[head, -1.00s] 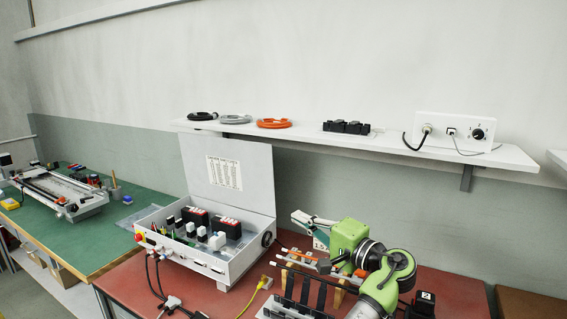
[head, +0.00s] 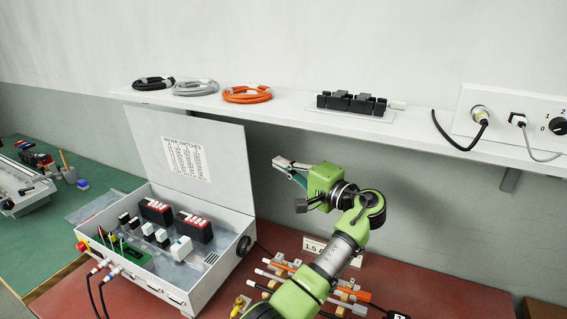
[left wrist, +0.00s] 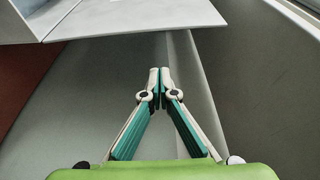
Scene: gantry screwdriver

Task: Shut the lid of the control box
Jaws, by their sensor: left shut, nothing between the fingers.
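The control box (head: 205,279) stands on the red-brown bench with its lid (head: 196,156) open and leaning up at the back. Black blocks, white parts and a green board show inside it. My left gripper (head: 278,162) is shut and empty, raised to the right of the lid and apart from it. In the left wrist view my gripper (left wrist: 160,72) has its fingertips together, and a pale panel edge, seemingly the lid (left wrist: 140,15), shows beyond at the upper left. My right gripper is not in view.
A white wall shelf (head: 300,118) runs behind and above the lid, holding cable coils (head: 247,94), a black connector block (head: 351,103) and a socket panel (head: 510,118). Rods and tools lie on the bench (head: 440,290) under my arm. A green table (head: 100,190) stands at left.

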